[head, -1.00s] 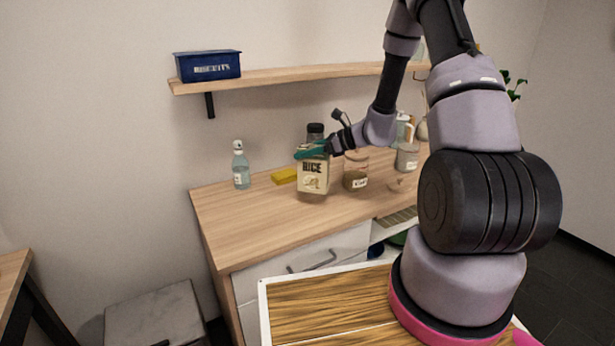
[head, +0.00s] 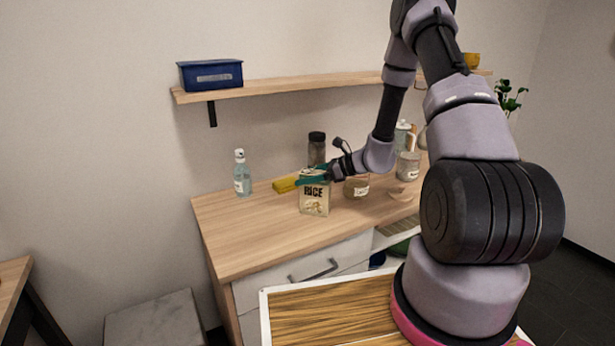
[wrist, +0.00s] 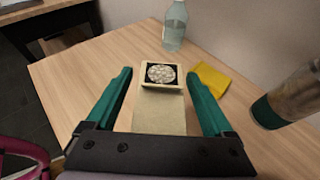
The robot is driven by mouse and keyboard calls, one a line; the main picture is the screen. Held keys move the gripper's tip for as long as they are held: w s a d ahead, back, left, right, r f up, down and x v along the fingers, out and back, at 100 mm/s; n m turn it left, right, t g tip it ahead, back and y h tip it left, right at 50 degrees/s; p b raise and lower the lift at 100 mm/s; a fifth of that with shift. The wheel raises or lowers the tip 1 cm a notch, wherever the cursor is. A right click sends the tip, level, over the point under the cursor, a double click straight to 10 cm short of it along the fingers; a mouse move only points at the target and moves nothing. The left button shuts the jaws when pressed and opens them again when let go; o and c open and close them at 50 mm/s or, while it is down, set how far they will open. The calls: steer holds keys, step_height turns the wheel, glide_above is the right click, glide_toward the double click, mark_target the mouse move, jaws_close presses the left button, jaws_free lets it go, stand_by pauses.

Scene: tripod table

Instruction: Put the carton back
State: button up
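The carton (head: 314,199), cream with RICE printed on it, stands upright on the wooden counter (head: 245,225), left of the middle jars. In the wrist view the carton (wrist: 160,112) lies between the two green fingers, with a round speckled pale patch at its far end. My gripper (head: 313,176) is at the carton's top in the head view. In the wrist view my gripper (wrist: 165,85) is open, with a gap showing on each side of the carton.
A clear bottle (head: 241,174) and a yellow block (head: 285,184) stand to the left. A dark-lidded jar (head: 317,150) is behind the carton, a labelled jar (head: 357,188) to its right. A wall shelf (head: 290,84) holds a blue tin (head: 210,74). The counter's front left is clear.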

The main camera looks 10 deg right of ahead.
steer(key=shift+d+r, duration=0.2)
steer(key=v, duration=1.1)
steer(key=s+a+r+n+g+h, duration=0.25)
steer(key=s+r+n, duration=0.25)
steer(key=r, duration=0.3)
steer(key=s+a+r+n+g+h, duration=0.1)
steer(key=s+a+r+n+g, duration=0.15)
steer(key=s+r+n, duration=0.45)
steer(key=s+d+r+n+t+h, duration=0.3)
steer(key=s+r+n+t+h, duration=0.3)
steer(key=s+r, duration=0.7)
step_height(320, 180, up, 3)
steer(key=shift+s+f+n, duration=0.25)
steer(key=shift+s+n, duration=0.05)
steer(key=shift+n, duration=0.4)
